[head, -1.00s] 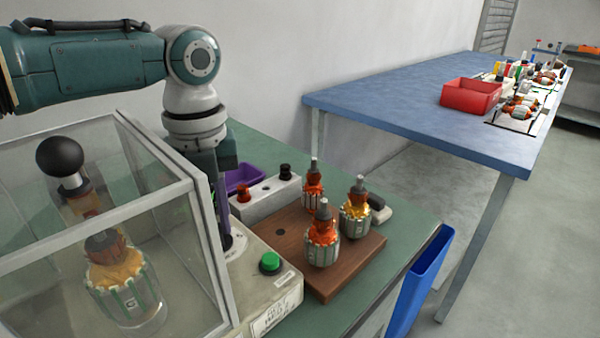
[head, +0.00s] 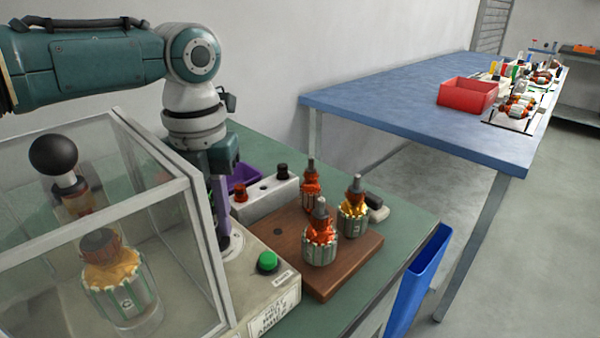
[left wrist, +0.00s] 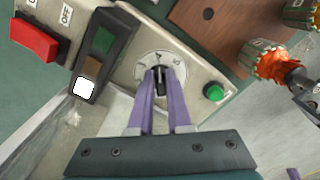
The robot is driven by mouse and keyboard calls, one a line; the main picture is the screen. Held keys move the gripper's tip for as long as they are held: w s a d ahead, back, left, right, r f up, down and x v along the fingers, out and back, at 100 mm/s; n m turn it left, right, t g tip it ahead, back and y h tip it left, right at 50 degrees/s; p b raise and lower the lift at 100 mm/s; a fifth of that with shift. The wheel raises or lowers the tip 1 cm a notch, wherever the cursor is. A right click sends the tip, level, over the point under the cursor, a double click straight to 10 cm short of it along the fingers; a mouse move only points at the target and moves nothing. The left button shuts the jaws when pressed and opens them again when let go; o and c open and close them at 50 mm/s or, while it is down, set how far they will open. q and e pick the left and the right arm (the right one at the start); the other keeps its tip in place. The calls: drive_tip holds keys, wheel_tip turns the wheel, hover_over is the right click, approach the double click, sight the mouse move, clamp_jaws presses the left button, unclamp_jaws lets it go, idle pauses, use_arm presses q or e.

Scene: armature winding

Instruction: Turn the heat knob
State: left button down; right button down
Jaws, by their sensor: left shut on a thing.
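The heat knob (left wrist: 160,88) is a black pointer on a round white dial (left wrist: 152,63) with letter marks, set in the cream control panel (head: 262,290). My left gripper (left wrist: 160,76) points down at the dial, with its two purple fingers shut on the knob from both sides. In the head view my left gripper (head: 223,235) stands over the dial just behind the clear case, and its fingers hide the knob there. A green button (head: 267,262) sits on the panel to the right of the dial.
A clear case (head: 150,225) with an armature (head: 122,285) and a black ball handle (head: 54,156) stands close left. Several armatures stand on a wooden board (head: 345,262) to the right. A red switch (left wrist: 34,40) shows in the wrist view. A blue table (head: 400,105) stands behind.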

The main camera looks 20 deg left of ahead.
sight(217, 225)
use_arm(q)
drive_tip(key=c, duration=0.9)
unclamp_jaws()
drive_tip(key=shift+o, duration=0.2)
wheel_tip(217, 225, up, 10)
drive_tip(key=p, duration=0.1)
